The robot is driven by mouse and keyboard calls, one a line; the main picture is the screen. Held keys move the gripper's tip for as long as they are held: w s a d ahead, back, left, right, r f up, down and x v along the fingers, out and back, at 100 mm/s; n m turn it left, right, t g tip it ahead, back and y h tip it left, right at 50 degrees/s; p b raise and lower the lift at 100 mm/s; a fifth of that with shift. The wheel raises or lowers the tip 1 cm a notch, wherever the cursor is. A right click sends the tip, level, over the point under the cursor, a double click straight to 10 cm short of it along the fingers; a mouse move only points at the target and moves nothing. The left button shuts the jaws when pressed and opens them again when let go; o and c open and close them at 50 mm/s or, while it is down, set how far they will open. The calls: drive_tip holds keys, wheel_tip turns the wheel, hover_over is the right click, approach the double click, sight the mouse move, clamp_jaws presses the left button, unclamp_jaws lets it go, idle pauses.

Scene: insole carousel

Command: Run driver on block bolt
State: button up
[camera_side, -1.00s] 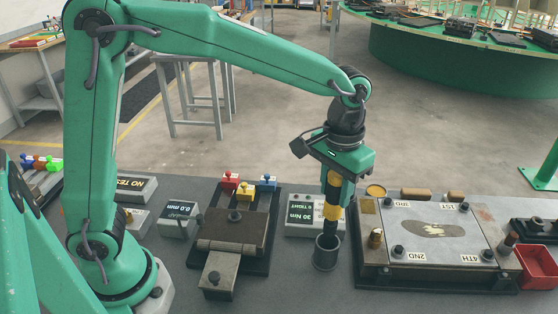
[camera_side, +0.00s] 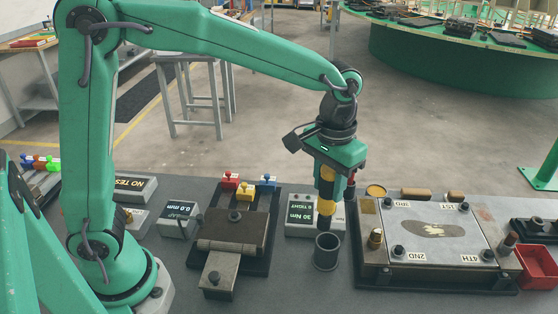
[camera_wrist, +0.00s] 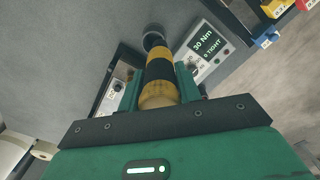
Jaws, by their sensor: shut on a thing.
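My gripper (camera_side: 335,172) is shut on the yellow-and-black driver (camera_side: 326,192), which points down. It also shows in the wrist view, where the driver (camera_wrist: 160,80) lies between the fingers. The driver's lower end is just above the dark round cup (camera_side: 326,254). The plate block (camera_side: 430,238) stands to the right, with labels 1ST, 2ND, 3RD and 4TH beside dark bolts at its corners. The 2ND bolt (camera_side: 398,251) is at the near left corner and the 4TH bolt (camera_side: 487,255) at the near right.
A display box (camera_side: 299,215) reading 30 Nm and 0 TIGHT stands behind the cup. A hinged metal fixture (camera_side: 232,238) is to the left. A red bin (camera_side: 538,267) is at the right. Short cylinders (camera_side: 416,194) lie behind the block.

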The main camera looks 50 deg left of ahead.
drive_tip(key=s+a+r+n, duration=0.1)
drive_tip(key=s+a+n, duration=0.1)
drive_tip(key=s+a, duration=0.3)
drive_tip(key=s+a+r+n, duration=0.1)
drive_tip(key=s+a+n, duration=0.2)
drive_tip(key=a, duration=0.9)
drive_tip(key=s, duration=0.3)
drive_tip(key=shift+s+a+n, duration=0.25)
drive_tip(key=shift+a+n, duration=0.05)
drive_tip(key=shift+a, duration=0.1)
drive_tip(key=shift+f, duration=0.15)
drive_tip(key=shift+f, duration=3.1)
idle(2.3)
